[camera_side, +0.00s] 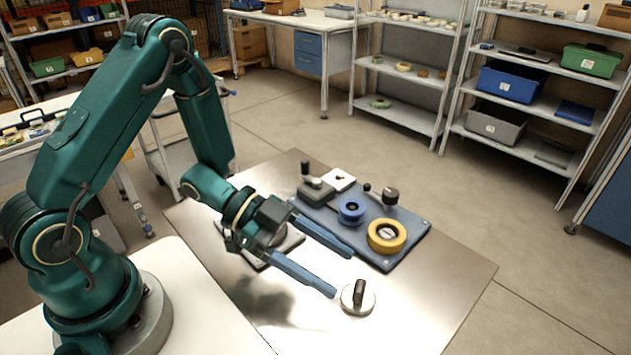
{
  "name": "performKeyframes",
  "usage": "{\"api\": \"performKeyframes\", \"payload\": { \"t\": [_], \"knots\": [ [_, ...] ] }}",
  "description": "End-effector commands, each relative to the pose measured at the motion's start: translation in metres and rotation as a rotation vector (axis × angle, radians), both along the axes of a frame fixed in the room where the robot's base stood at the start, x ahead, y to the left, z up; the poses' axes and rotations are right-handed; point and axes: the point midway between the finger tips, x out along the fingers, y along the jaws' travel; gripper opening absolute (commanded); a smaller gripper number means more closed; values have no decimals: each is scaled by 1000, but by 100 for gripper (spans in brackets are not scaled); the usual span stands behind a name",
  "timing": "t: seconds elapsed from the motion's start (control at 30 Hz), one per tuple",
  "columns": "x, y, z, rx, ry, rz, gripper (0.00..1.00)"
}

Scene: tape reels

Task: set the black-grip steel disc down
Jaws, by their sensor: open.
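The steel disc (353,303) with its upright black grip (358,291) rests flat on the shiny metal table, right of the front finger's tip. My gripper (342,272) is open, with two long blue fingers reaching to the right, low over the table. Nothing shows between the fingers. The disc looks apart from both fingertips, though the gap to the front one is small. A blue-grey board (397,258) lies behind, carrying a blue reel (351,211) and a yellow tape reel (387,235).
The board also carries a grey block with a black knob (316,190), a white plate (339,180) and a dark knob (390,196). The metal table (430,310) is bare right of the disc.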

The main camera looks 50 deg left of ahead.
Motion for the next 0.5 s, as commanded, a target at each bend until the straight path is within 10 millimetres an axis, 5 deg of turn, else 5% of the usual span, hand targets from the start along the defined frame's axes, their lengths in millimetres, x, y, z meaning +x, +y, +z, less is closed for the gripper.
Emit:
{"api": "performKeyframes", "payload": {
  "t": [0.2,0.5],
  "knots": [
    [-14,35,17,-1,-3,6,72],
    [-26,62,28,-3,-1,1,72]
  ]
}}
